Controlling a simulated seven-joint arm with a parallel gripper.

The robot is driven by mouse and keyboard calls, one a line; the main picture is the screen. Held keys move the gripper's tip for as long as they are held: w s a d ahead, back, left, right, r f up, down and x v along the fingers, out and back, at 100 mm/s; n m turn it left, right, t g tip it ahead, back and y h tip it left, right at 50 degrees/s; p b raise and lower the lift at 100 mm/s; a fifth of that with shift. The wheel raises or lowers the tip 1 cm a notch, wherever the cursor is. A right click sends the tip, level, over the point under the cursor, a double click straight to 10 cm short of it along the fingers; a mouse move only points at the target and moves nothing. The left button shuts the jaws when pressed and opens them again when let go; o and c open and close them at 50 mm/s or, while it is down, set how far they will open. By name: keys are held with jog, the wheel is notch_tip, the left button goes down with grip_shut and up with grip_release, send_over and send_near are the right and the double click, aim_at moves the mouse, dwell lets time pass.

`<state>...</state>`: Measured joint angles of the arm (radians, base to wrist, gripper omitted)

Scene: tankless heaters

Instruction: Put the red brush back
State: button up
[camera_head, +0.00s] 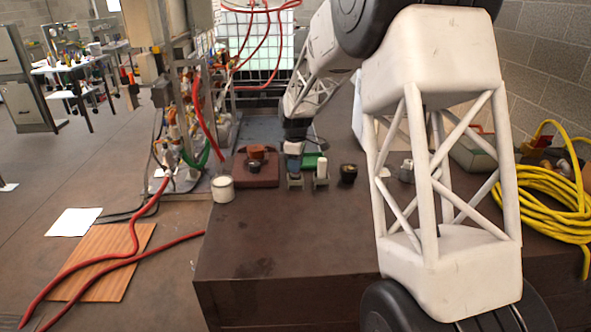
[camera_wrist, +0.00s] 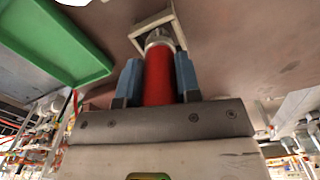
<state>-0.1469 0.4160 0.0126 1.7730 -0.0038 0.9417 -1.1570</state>
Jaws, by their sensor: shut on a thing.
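The red brush (camera_wrist: 158,80) shows in the wrist view as a red handle with a silvery metal collar at its far end. My gripper (camera_wrist: 157,68) is shut on the handle, one blue finger on each side. The collar overlaps the opening of a pale square holder (camera_wrist: 146,22); I cannot tell how deep it sits. In the head view my gripper (camera_head: 294,163) points down over a small holder (camera_head: 295,183) on the brown table. The brush itself is hard to make out there.
A white cylinder (camera_head: 321,168) stands close right of my gripper, with a black round container (camera_head: 348,173) beyond it. A green tray (camera_head: 313,160) lies behind. A reddish-brown box (camera_head: 256,178) and a white jar (camera_head: 222,188) stand left. The table front (camera_head: 290,240) is clear.

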jog(key=shift+f, duration=1.05)
jog(key=shift+f, duration=0.15)
jog(key=o, duration=1)
jog(key=shift+r, duration=6.15)
